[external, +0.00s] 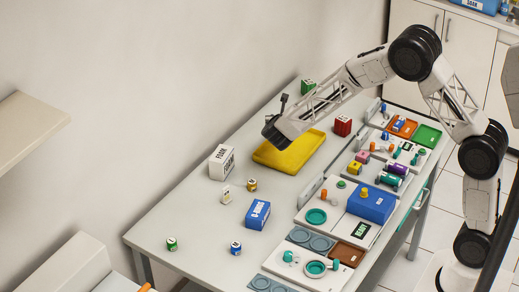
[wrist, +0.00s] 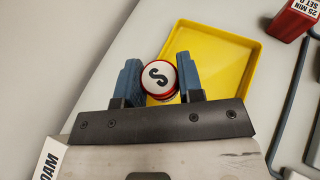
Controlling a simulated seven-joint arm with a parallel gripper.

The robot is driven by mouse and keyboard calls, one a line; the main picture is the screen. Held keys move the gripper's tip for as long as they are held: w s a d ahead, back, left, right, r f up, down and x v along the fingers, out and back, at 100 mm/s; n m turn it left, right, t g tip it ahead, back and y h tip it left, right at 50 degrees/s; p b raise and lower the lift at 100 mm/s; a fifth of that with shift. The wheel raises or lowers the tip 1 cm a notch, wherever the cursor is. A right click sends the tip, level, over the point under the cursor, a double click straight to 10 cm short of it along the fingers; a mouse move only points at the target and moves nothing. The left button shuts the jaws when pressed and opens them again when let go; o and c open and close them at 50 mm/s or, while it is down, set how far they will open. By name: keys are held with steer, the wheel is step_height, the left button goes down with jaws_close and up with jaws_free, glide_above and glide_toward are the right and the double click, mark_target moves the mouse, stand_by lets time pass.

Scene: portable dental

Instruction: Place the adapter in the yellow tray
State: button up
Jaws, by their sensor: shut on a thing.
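The yellow tray (external: 300,152) lies on the table toward its far left edge; it also shows in the wrist view (wrist: 222,50), beyond my fingers. My gripper (external: 271,136) is above the tray's left part in the external view. In the wrist view, my gripper (wrist: 160,80) is shut on a small round adapter (wrist: 157,76) with a white top marked S and a red rim. The adapter sits between the two blue fingers and overlaps the tray's near left corner in that picture. In the external view the adapter is hidden, and its height above the tray is hard to tell.
A white FOAM box (external: 222,163) stands left of the tray and a red box (external: 342,125) to its right. A blue box (external: 257,214) and several small coloured cylinders stand nearer the front. Racks with parts line the right side.

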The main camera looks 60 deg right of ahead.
steer(key=shift+m+g, duration=0.3)
steer(key=s+d, duration=0.1)
steer(key=d+f, duration=0.1)
steer(key=d, duration=0.1)
steer(key=s+d+f, duration=0.1)
steer(key=shift+s+d, duration=0.3)
steer(key=shift+d, duration=0.05)
glide_above(290, 149)
steer(key=shift+f, duration=3.1)
steer(key=shift+f, duration=0.1)
steer(key=shift+f, duration=1.75)
steer(key=shift+f, duration=0.1)
steer(key=o, duration=0.9)
